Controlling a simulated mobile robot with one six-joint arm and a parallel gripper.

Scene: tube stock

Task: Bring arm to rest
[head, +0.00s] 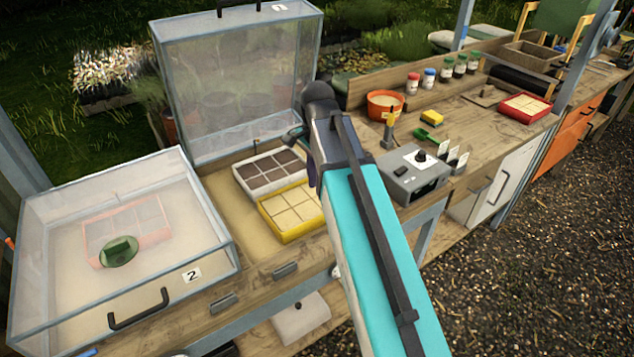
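My arm (385,255), turquoise with dark joints and a dark cable, reaches from the bottom edge up over the middle of the wooden bench. Its far end is bent behind the dark joint. Only a small dark and teal part of my gripper (293,133) shows, left of that joint and above the trays. The fingers are mostly hidden, so I cannot see whether they are open or hold anything.
Propagator box 1 (237,95) has its lid raised, with a white tray (243,183) and a yellow tray (291,236) below. Propagator box 2 (190,205) is closed over a red tray. A grey control box (415,180) stands right of my arm.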

